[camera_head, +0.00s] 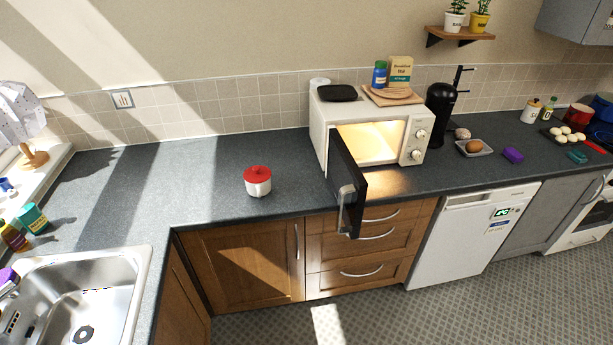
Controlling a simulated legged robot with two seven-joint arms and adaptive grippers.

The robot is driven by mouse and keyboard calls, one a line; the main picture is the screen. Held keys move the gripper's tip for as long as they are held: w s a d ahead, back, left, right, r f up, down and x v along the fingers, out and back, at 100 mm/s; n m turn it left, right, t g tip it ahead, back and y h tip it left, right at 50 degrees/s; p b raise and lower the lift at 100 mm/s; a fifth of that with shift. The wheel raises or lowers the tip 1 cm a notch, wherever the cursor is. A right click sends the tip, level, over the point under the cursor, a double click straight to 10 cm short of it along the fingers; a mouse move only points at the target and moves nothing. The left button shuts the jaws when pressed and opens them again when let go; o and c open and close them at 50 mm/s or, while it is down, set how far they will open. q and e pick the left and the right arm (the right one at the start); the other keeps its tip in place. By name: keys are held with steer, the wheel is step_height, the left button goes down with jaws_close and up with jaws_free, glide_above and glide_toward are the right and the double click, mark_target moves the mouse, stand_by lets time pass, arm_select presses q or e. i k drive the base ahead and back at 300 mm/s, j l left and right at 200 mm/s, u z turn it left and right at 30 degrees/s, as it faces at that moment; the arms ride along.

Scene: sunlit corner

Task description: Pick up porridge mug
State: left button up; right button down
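A small white mug with a red lid (258,182), the only thing here that looks like the porridge mug, stands upright on the dark grey worktop (205,185). It is left of the microwave, with clear worktop around it. The microwave (318,130) is lit inside, and its dark door (347,180) hangs open toward the front edge. No mug shows in the visible part of its inside. Neither of my grippers is in view.
The open microwave door juts past the worktop edge, right of the mug. A metal sink (120,290) lies at lower left. A tray with a brown item (473,147) and a purple object (513,155) stand right of the microwave. Worktop left of the mug is clear.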

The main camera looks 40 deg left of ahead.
mark_target(259, 190)
steer(key=i+u, duration=0.1)
steer(key=u, duration=0.7)
steer(key=i+u, duration=0.15)
steer(key=u, duration=0.25)
